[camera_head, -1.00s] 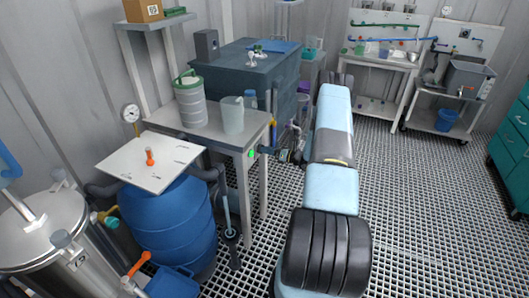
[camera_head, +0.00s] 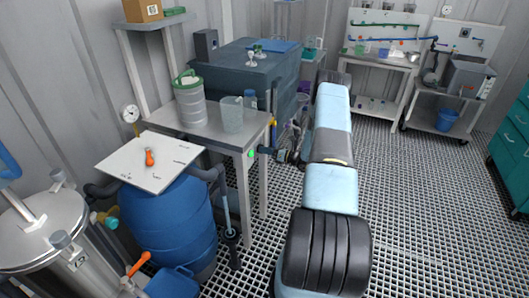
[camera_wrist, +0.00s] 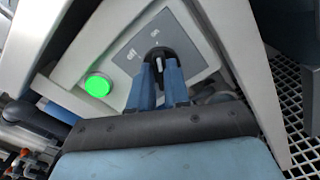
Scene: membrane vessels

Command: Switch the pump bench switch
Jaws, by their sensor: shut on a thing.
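The pump bench switch (camera_wrist: 157,51) shows in the wrist view as a dark fitting on a grey label plate on the bench's end. Two blue fingers of my gripper (camera_wrist: 165,68) close around its small lever, partly hiding it. A green lamp (camera_wrist: 98,85) glows to the left of the plate. In the head view the lamp (camera_head: 251,154) is on the near front corner of the grey bench (camera_head: 190,121). My gripper (camera_head: 279,154) is at that corner, just right of the lamp. The switch itself is too small to make out there.
A blue drum (camera_head: 172,222) with a white board (camera_head: 165,172) stands in front. A yellow-and-blue pipe runs close to my gripper. The grating floor (camera_head: 420,200) on the right is clear.

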